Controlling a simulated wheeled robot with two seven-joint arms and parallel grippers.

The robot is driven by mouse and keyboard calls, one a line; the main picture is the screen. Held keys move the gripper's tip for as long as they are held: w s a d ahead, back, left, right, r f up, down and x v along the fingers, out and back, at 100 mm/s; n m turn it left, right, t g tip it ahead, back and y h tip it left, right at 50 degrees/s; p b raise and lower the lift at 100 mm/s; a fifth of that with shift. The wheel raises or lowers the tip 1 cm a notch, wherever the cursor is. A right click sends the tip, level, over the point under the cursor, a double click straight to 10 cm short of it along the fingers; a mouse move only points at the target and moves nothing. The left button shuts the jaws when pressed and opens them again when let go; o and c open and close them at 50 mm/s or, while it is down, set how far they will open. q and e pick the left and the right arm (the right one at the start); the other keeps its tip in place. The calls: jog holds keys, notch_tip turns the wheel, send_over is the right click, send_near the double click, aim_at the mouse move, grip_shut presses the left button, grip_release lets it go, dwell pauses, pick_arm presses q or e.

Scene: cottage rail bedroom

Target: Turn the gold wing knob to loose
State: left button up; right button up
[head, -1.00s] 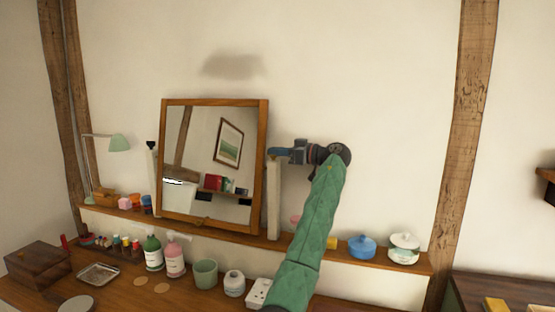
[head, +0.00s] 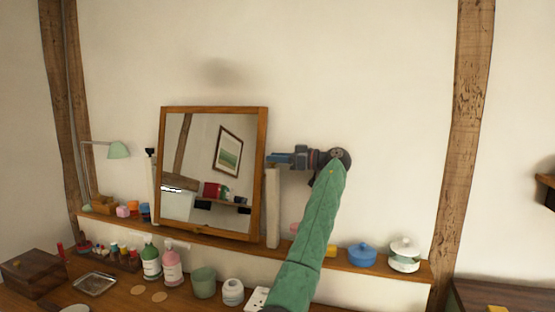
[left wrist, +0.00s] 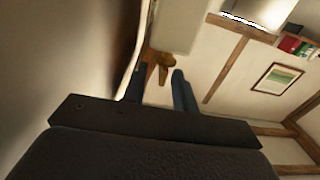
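The gold wing knob (left wrist: 160,66) shows in the left wrist view, on a pale post beside the mirror. In the head view it is hidden at my left gripper. My left gripper (left wrist: 158,76) is open, with one blue finger on each side of the knob near the fingertips. I cannot tell whether either finger touches it. In the head view my left gripper (head: 272,160) points left at the top of the right-hand mirror post (head: 273,208). The wood-framed mirror (head: 263,150) stands on the shelf between two posts. My right gripper is in neither view.
The narrow shelf (head: 340,264) holds a blue pot (head: 362,254) and a white lidded pot (head: 404,254) right of my arm. Bottles and cups (head: 204,282) crowd the table below. The wall right of my gripper is bare.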

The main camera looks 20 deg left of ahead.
pick_arm(q)
jog(key=shift+f, duration=0.1)
